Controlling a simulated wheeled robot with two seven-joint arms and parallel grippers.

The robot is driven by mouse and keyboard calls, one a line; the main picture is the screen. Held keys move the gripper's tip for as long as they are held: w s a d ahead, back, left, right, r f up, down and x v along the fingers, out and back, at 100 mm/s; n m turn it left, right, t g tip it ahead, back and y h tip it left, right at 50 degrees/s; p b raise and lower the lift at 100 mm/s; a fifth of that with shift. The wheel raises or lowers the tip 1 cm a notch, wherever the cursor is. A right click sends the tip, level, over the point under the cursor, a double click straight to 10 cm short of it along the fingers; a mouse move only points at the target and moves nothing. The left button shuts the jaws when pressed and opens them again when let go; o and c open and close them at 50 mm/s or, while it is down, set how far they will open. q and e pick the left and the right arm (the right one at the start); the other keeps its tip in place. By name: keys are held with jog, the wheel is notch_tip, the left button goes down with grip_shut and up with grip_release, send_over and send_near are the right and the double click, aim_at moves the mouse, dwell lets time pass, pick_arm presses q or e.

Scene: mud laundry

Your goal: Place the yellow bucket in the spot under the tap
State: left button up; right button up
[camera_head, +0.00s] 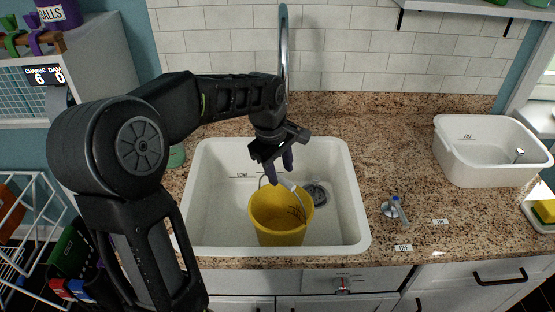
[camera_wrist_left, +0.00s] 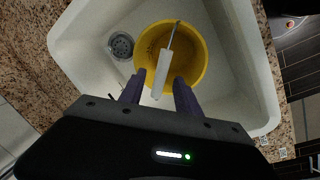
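The yellow bucket (camera_head: 280,217) stands upright in the white sink (camera_head: 205,200), toward its front wall. Its wire handle is raised, with a white grip (camera_wrist_left: 162,72) in the left wrist view. The grey tap (camera_head: 284,45) rises behind the sink, its lower part hidden by my left arm. My left gripper (camera_head: 279,170) is above the bucket, pointing down. In the left wrist view its purple fingers (camera_wrist_left: 161,86) stand apart on either side of the white grip, with gaps showing. I cannot tell how deep the grip sits between them. My right gripper is not in view.
The drain (camera_head: 317,194) is behind and right of the bucket. A tap lever (camera_head: 396,208) stands on the granite counter (camera_head: 395,150) right of the sink. A white tub (camera_head: 480,165) is farther right. A wire rack (camera_head: 25,235) is at the left.

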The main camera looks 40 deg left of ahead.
pick_arm(q)
jog(key=r, duration=0.2)
jog(key=s+r, duration=0.1)
jog(key=r, duration=0.2)
dwell(2.3)
